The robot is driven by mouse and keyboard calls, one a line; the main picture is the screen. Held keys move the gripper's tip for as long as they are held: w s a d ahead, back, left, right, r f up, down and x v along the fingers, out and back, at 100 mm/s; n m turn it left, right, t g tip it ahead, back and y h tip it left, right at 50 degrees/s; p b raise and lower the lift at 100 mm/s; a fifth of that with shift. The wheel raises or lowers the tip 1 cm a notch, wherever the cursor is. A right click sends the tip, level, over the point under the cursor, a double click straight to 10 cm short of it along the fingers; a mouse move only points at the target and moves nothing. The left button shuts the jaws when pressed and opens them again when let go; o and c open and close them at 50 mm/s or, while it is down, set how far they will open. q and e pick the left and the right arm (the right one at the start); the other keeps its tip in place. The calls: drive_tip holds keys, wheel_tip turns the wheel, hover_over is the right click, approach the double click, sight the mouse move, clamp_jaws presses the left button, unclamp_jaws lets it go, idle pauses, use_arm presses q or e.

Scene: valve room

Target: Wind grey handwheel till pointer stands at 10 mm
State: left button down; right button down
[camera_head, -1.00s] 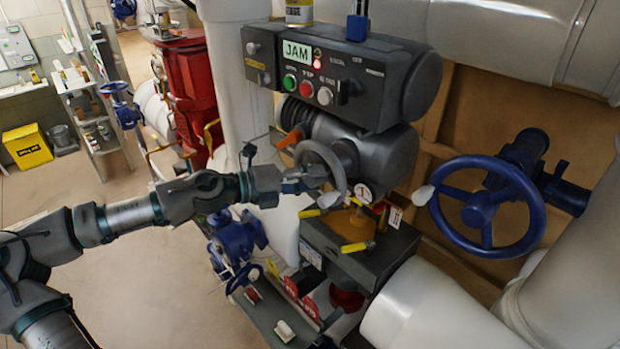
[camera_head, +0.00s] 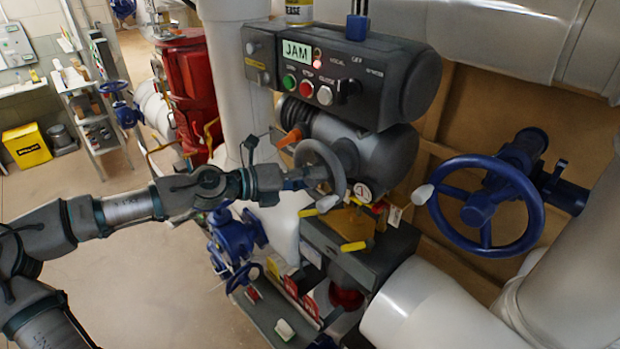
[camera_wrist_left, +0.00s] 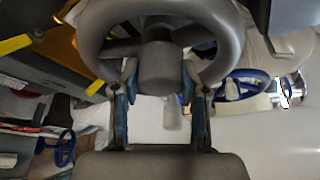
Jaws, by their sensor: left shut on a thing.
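The grey handwheel (camera_head: 333,168) sits on the front of the dark grey actuator, below the JAM panel. My left gripper (camera_head: 308,177) reaches it from the left and is shut on it at the middle. In the left wrist view the two fingers (camera_wrist_left: 158,80) stand on either side of the handwheel's hub (camera_wrist_left: 157,66), with the rim (camera_wrist_left: 95,30) arching above. A small round white dial (camera_head: 363,193) shows below the wheel; its pointer and marks are too small to read. My right gripper is not in view.
The control panel (camera_head: 325,75) with a JAM display and several buttons is above the wheel. A blue handwheel (camera_head: 480,208) stands to the right. Yellow-handled levers (camera_head: 354,246) lie just below. White pipes (camera_head: 440,310) and another blue valve (camera_head: 235,235) crowd the lower area.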

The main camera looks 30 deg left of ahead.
use_arm(q)
drive_tip(key=shift+f, duration=0.2)
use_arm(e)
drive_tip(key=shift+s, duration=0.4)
use_arm(q)
drive_tip(key=shift+m, duration=0.4)
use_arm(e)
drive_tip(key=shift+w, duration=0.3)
use_arm(q)
drive_tip(key=shift+y, duration=0.4)
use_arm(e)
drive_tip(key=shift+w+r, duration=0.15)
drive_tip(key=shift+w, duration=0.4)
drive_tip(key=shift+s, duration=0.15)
use_arm(q)
drive_tip(key=shift+m, duration=0.3)
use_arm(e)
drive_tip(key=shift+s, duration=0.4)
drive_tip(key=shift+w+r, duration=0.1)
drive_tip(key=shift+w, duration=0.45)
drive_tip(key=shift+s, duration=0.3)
